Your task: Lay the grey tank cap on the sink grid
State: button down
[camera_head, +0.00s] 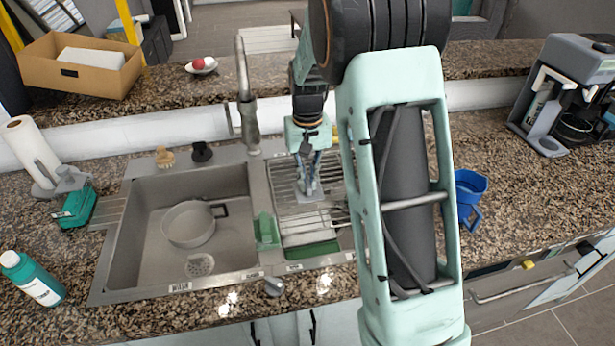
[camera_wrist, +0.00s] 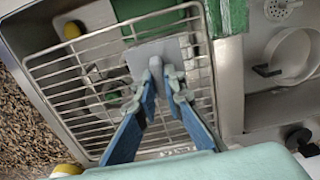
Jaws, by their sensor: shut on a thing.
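My gripper (camera_head: 312,186) is over the right basin, pointing down, and its blue fingers also show in the wrist view (camera_wrist: 163,76). It is shut on a flat light grey piece, which I take to be the grey tank cap (camera_wrist: 150,54); it shows small below the fingertips in the head view (camera_head: 304,197). The sink grid (camera_wrist: 75,97) is a wire rack across this basin, also in the head view (camera_head: 283,182). The cap lies over the grid's wires. I cannot tell whether it touches them. The fingers hide part of the cap.
The left basin (camera_head: 150,232) holds a pan (camera_head: 189,224). A green item (camera_head: 267,231) stands on the divider between the basins. The tall faucet (camera_head: 248,110) rises behind. A blue jug (camera_head: 469,190) stands to the right, a teal bottle (camera_head: 32,278) at the front left.

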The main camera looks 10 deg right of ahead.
jog(key=shift+f+b, duration=1.6)
jog(key=shift+f, duration=1.15)
jog(key=shift+f+b, duration=0.4)
jog(key=shift+f, duration=0.2)
dwell(1.0)
jog(key=c, duration=1.9)
grip_release()
jog(key=shift+c, duration=0.2)
jog(key=shift+o, duration=0.3)
jog(key=o, duration=0.5)
jog(key=shift+r, duration=0.1)
jog(key=shift+r+p, duration=2.4)
jog(key=shift+r, duration=1.1)
